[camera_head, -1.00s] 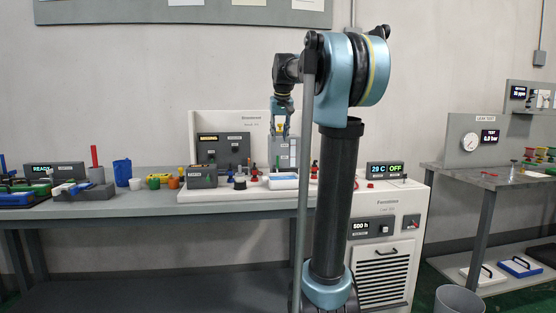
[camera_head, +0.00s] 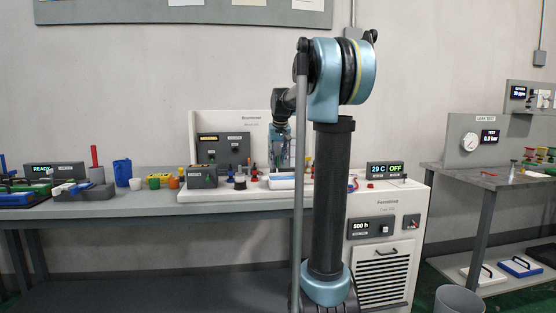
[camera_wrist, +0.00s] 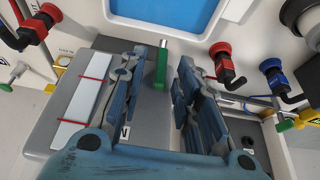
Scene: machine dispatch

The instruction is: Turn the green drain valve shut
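A green upright handle (camera_wrist: 161,68) with a metal tip stands on a grey block in the wrist view; I take it to be the drain valve's handle. My gripper (camera_wrist: 161,58) is open, with one finger to each side of the handle and visible gaps on both sides. I cannot tell how deep the handle lies between the fingers. In the head view my gripper (camera_head: 278,162) is low in front of the machine's back panel (camera_head: 226,122), and the valve is not clear there.
Two red-knobbed valves (camera_wrist: 220,50) (camera_wrist: 45,14) and a blue-knobbed valve (camera_wrist: 272,66) stand around the grey block (camera_wrist: 60,108). Smaller green-tipped parts (camera_wrist: 286,125) show at the sides. A blue-topped white tray (camera_wrist: 180,12) lies just beyond the handle.

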